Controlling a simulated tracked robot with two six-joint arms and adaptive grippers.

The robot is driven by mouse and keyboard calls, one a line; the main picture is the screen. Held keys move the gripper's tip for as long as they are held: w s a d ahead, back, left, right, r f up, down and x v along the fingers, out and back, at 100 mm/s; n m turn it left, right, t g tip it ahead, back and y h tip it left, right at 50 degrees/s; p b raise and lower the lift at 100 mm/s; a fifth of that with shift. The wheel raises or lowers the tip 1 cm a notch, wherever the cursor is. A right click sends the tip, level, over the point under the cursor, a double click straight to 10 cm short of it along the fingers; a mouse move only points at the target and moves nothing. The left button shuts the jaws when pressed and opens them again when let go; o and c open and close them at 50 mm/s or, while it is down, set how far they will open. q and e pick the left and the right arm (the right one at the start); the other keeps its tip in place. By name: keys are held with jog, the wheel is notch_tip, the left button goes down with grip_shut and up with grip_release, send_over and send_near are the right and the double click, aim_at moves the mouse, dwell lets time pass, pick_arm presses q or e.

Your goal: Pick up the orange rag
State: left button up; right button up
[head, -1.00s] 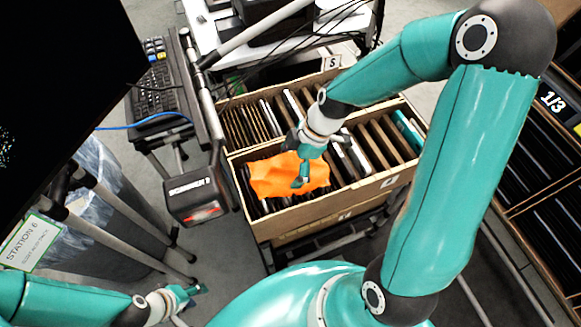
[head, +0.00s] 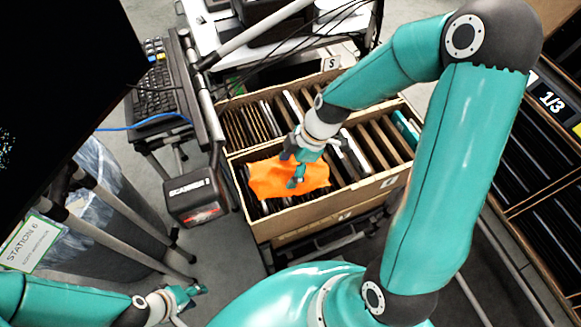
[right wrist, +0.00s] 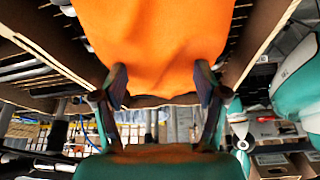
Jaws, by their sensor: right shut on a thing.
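The orange rag (head: 268,178) lies crumpled over the tops of dark upright items in the front left part of the carton (head: 335,205). My right gripper (head: 296,172) is at the rag's right part, its fingers shut on the cloth. In the right wrist view the rag (right wrist: 155,40) fills the upper middle, and its edge lies between the two fingers of my right gripper (right wrist: 161,88). My left gripper (head: 190,292) is far from the rag, low at the left; its fingers are too small to judge.
A scanner box (head: 195,200) stands just left of the carton. A keyboard (head: 155,85) and a bin with a clear liner (head: 105,200) are farther left. Several upright flat items fill the rest of the carton. Shelving (head: 535,200) stands at the right.

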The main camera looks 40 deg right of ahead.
aim_at(290, 170)
notch_tip(290, 170, up, 20)
jog(key=shift+b, duration=0.4)
